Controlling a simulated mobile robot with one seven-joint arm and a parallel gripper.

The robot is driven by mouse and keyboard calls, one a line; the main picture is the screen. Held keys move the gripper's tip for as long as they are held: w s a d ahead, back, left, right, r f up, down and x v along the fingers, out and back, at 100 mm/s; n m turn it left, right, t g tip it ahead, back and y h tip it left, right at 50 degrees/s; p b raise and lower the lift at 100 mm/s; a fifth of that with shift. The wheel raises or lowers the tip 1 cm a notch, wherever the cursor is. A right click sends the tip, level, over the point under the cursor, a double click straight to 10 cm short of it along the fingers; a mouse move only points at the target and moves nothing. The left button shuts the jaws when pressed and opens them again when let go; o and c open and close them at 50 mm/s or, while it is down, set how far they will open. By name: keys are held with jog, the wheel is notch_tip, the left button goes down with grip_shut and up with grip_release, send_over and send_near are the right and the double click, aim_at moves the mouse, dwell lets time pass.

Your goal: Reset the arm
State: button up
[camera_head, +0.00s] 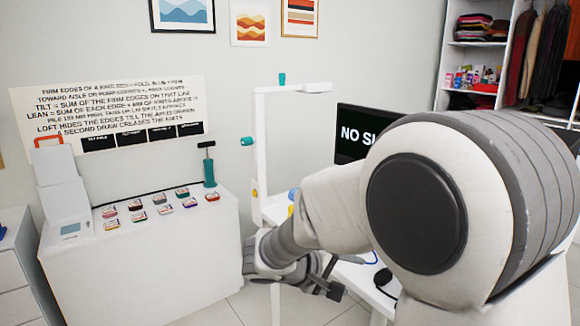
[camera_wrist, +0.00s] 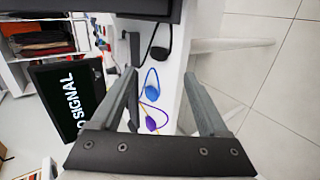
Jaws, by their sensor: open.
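My arm (camera_head: 440,200) fills the right half of the head view and is bent. My gripper (camera_head: 328,284) hangs low in front of the white desk's left end. In the wrist view my gripper (camera_wrist: 160,76) has its two grey fingers spread apart, and it appears to hold nothing. Between and beyond the fingers, a blue looped item (camera_wrist: 151,80) and a purple looped item (camera_wrist: 156,118) lie on the white desk (camera_wrist: 172,70).
A monitor (camera_head: 356,134) reading "NO SI…" stands on the desk, partly behind my arm. A white post frame (camera_head: 259,150) stands left of it. A white cabinet (camera_head: 150,265) bears several small coloured items. An open wardrobe (camera_head: 462,60) is at the back right. Floor (camera_wrist: 250,60) is clear beside the desk.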

jog(key=s+d+r+m+y+p, duration=0.1)
jog(key=s+r+m+y+p, duration=0.2)
jog(key=s+r, duration=0.4)
jog(key=s+d+r+m+y+p, duration=0.2)
jog(key=s+r+y, duration=0.4)
jog(key=s, duration=0.9)
jog(key=shift+s+r+m+p, duration=0.2)
jog(key=shift+r+m+p, duration=0.3)
jog(key=shift+m+p, duration=0.25)
